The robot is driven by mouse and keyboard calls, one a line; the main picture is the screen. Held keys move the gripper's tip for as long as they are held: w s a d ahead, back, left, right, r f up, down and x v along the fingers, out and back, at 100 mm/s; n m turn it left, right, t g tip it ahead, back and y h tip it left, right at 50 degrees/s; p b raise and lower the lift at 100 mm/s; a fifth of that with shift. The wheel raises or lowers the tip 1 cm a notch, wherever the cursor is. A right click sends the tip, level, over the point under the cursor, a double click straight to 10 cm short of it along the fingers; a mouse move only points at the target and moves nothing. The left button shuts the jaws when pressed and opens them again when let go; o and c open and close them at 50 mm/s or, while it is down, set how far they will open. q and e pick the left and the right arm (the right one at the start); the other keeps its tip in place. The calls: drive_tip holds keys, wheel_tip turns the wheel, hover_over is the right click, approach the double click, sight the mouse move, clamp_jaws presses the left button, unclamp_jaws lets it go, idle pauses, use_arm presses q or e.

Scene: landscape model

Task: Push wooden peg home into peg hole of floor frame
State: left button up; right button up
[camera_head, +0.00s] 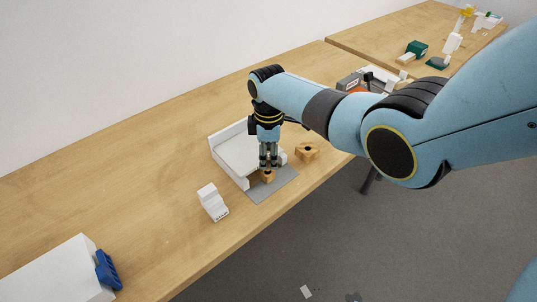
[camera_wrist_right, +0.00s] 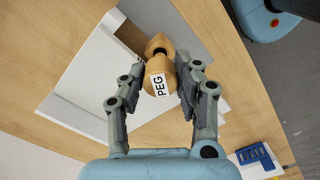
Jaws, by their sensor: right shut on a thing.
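The wooden peg (camera_wrist_right: 158,68) carries a white label reading PEG. My right gripper (camera_wrist_right: 163,80) is shut on it, with one finger on each side. In the head view the right gripper (camera_head: 268,163) points down, and the peg (camera_head: 268,177) shows small below its fingertips, at the front edge of a white frame with raised sides (camera_head: 236,152), which I take as the floor frame. The frame also shows in the wrist view (camera_wrist_right: 90,75). The peg hole is not visible, and I cannot tell whether the peg's tip is in it. My left gripper is out of view.
A grey mat (camera_head: 276,190) lies under the frame's front. A wooden block with a dark opening (camera_head: 307,152) stands close on the right. A white labelled block (camera_head: 212,203) stands front left. A white box with a blue part (camera_head: 108,270) is farther left. The table's front edge is near.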

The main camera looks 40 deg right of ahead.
sight(269, 155)
drive_tip(key=shift+f+b, duration=0.85)
drive_tip(key=shift+f, duration=0.3)
drive_tip(key=o, duration=0.9)
drive_tip(key=shift+r, duration=0.15)
wheel_tip(269, 155, up, 12)
drive_tip(key=shift+f, duration=0.1)
idle(0.8)
